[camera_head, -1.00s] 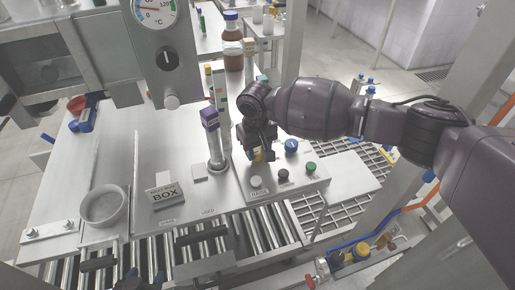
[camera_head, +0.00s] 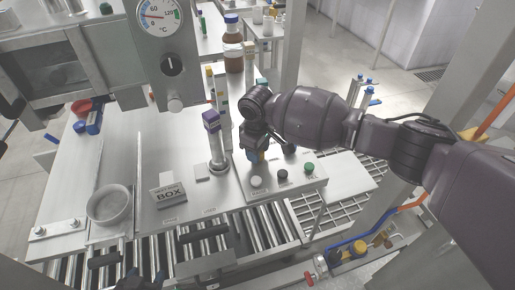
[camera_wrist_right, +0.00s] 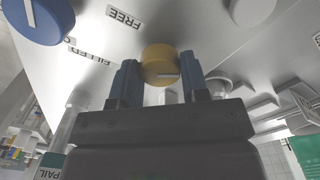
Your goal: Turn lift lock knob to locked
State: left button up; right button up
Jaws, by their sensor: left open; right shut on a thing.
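The yellow knob (camera_wrist_right: 160,66), with a pale pointer line on its face, is on the metal control panel (camera_head: 232,182). A label reading FREE (camera_wrist_right: 124,17) is close to it in the right wrist view. My right gripper (camera_head: 256,160) is over the panel in the head view and mostly hides this knob. In the wrist view its blue fingers (camera_wrist_right: 159,80) are on either side of the knob, shut on it. My left gripper (camera_head: 140,281) is open and empty at the bottom edge of the head view, only partly in view.
A blue knob (camera_wrist_right: 38,15) is beside the yellow one. White (camera_head: 256,182), black (camera_head: 283,174) and green (camera_head: 309,168) buttons line the panel's front. A roller conveyor (camera_head: 235,232) runs in front.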

jog(key=n, duration=0.3)
jog(key=shift+n, duration=0.4)
jog(key=n, duration=0.2)
jog(key=shift+n+p, duration=0.3)
jog(key=shift+p, duration=0.05)
jog(key=n, duration=0.3)
jog(key=shift+n, duration=0.4)
pick_arm(q)
jog(key=shift+w+d+r, duration=0.1)
jog(key=shift+w+r, duration=0.35)
jog(key=shift+r, duration=0.35)
pick_arm(e)
jog(key=shift+n, duration=0.6)
pick_arm(q)
jog(key=shift+s, duration=0.1)
jog(key=shift+w, duration=0.25)
pick_arm(e)
jog(key=o, duration=0.9)
pick_arm(q)
jog(key=shift+r, duration=0.1)
